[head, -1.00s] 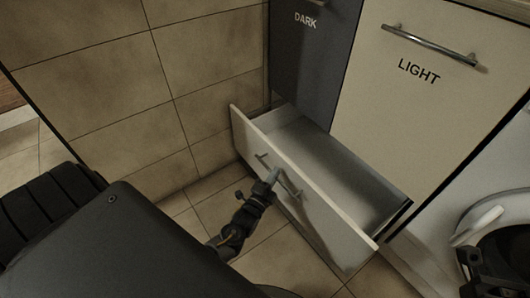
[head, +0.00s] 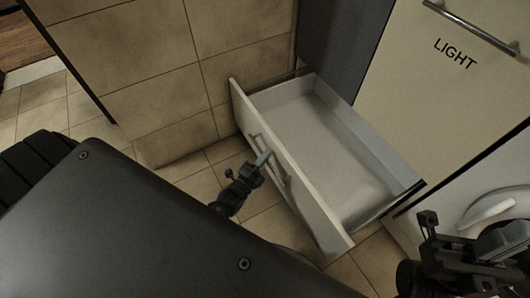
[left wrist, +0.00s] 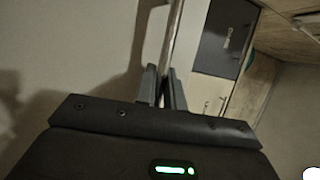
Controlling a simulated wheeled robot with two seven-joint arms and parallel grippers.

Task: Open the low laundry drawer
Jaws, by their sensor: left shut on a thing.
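The low laundry drawer (head: 236,105) stands pulled well out from the cabinet in the head view, and its bare pale inside shows. Its front carries a metal bar handle (head: 282,172). My left gripper (head: 262,160) is shut on this handle at about the middle of the drawer front. In the left wrist view the two fingers (left wrist: 163,88) close around the bar (left wrist: 172,40), with the pale drawer front (left wrist: 70,50) beside them. My right gripper (head: 430,222) is at the lower right of the head view, apart from the drawer; its fingertips are not clear.
A cabinet front marked LIGHT (head: 440,90) and a dark front (head: 340,40) stand above the drawer. A white washing machine with a door (head: 490,212) is at the right. A tiled wall (head: 130,60) stands at the left. Bare floor tiles (head: 200,180) lie before the drawer.

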